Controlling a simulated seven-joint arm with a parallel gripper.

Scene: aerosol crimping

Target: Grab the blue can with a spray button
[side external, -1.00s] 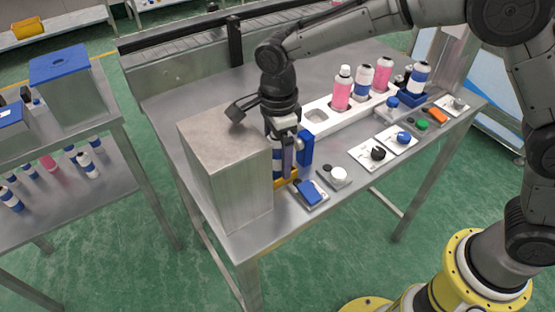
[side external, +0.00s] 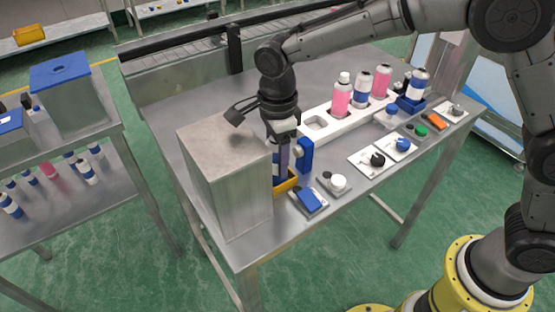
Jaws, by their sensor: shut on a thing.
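My gripper (side external: 292,158) points down at the right face of the big metal block, just above a yellow tray (side external: 287,186). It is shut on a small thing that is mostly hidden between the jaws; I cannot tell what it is. A blue upright piece (side external: 305,156) shows at the jaws' right side. A blue-and-white can (side external: 362,92) stands in the white rack (side external: 318,134) between two pink cans (side external: 342,97) (side external: 381,80). Another blue-and-white can (side external: 417,84) stands at the blue holder (side external: 411,104). I cannot make out a spray button on either can.
The metal block (side external: 223,180) stands close on my gripper's left. Small plates with blue (side external: 310,201), white (side external: 338,184), black (side external: 377,159) and other small parts line the table's front edge. The rack's near slot (side external: 316,122) is empty.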

